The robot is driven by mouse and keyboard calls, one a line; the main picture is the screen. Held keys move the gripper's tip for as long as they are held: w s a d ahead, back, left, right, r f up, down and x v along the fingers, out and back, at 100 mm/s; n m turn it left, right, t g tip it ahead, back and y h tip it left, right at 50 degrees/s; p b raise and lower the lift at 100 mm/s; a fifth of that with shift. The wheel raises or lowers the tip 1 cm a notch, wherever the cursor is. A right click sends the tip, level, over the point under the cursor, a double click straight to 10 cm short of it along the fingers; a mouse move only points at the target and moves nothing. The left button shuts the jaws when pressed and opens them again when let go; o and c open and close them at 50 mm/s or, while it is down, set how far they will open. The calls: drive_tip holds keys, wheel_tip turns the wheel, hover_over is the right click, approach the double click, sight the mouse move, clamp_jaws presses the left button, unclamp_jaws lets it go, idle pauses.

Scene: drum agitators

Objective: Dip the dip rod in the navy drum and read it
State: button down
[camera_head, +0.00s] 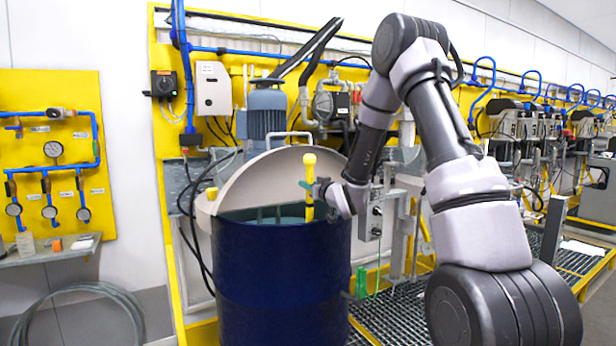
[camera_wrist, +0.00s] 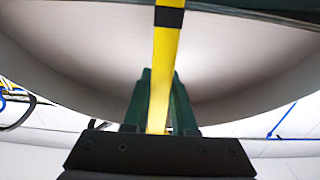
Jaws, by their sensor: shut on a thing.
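The navy drum (camera_head: 283,285) stands upright in the middle of the head view, its near wall facing me. Its pale round lid (camera_head: 275,178) is tilted up at the back, and part of the opening shows greenish inside. The yellow dip rod (camera_head: 309,163) is upright at the right part of the opening; its lower end is hidden behind the near rim. My gripper (camera_head: 311,187) is shut on the rod below its knob. In the wrist view the rod (camera_wrist: 166,55), with a black band, runs between the dark green fingers (camera_wrist: 160,103).
A blue-grey motor (camera_head: 266,112) stands behind the lid. A yellow frame with hoses and boxes (camera_head: 213,88) lines the wall. A gauge panel (camera_head: 60,150) and shelf (camera_head: 60,252) are at left. Metal grating (camera_head: 395,310) lies right of the drum.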

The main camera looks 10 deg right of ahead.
drive_tip(key=shift+f, duration=0.45)
drive_tip(key=shift+f, duration=0.7)
idle(0.5)
drive_tip(key=shift+f, duration=0.8)
idle(0.8)
drive_tip(key=shift+r, duration=0.15)
idle(0.6)
drive_tip(key=shift+s+r, duration=0.1)
drive_tip(key=shift+r, duration=0.8)
